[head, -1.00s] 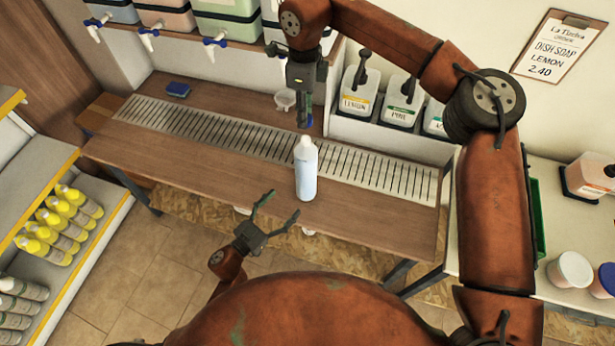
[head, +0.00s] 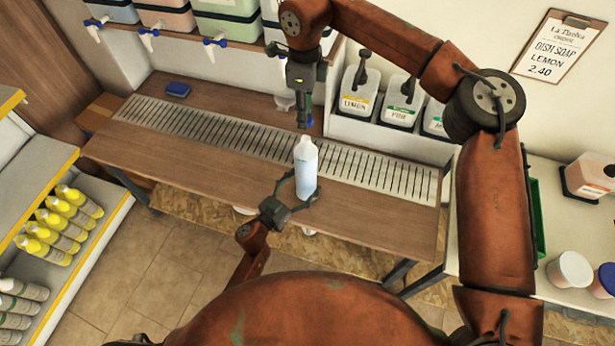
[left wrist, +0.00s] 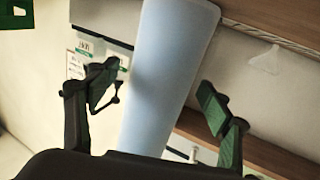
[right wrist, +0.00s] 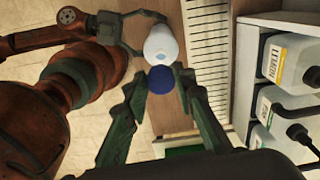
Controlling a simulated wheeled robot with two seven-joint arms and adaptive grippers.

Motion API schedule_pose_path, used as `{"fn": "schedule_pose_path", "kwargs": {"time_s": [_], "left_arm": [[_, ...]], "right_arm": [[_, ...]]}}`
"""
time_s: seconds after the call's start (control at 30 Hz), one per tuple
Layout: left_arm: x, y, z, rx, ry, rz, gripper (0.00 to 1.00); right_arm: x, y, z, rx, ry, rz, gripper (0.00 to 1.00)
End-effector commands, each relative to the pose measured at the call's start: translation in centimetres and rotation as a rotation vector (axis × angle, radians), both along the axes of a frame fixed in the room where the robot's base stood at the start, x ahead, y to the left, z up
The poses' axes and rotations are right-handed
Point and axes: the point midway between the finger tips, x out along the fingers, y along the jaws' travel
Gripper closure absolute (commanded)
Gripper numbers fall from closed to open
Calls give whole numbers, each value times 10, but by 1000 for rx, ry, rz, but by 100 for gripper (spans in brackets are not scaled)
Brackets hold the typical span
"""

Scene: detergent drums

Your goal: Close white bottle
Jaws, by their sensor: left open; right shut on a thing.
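The white bottle (head: 305,168) stands upright near the front edge of the wooden counter, its mouth uncapped as far as I can see. It also shows in the left wrist view (left wrist: 170,75) and from above in the right wrist view (right wrist: 161,46). My left gripper (head: 297,190) is open, with its fingers on either side of the bottle's lower part. My right gripper (right wrist: 162,84) is shut on a blue cap (right wrist: 161,80) and points down, above and behind the bottle. In the head view my right gripper (head: 303,120) partly hides the cap.
A slotted metal drain grate (head: 220,135) runs along the counter (head: 190,165). A blue sponge (head: 177,90) lies at the back left. Pump containers (head: 358,95) stand behind at right. Drums with taps (head: 222,30) sit on a shelf above. The counter's left part is clear.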

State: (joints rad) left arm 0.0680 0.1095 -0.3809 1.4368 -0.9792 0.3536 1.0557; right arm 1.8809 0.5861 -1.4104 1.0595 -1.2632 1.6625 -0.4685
Motion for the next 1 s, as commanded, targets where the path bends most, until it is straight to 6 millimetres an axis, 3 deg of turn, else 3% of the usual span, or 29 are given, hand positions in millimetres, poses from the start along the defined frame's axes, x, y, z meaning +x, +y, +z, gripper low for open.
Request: {"fn": "schedule_pose_path", "kwargs": {"time_s": [0.43, 1.0], "left_arm": [[7, -7, 0, 0, 0, -1, 27], [7, -7, 0, 0, 0, -2, 66]], "right_arm": [[0, 0, 0, 0, 0, 0, 82], [0, 0, 0, 0, 0, -1, 82]]}}
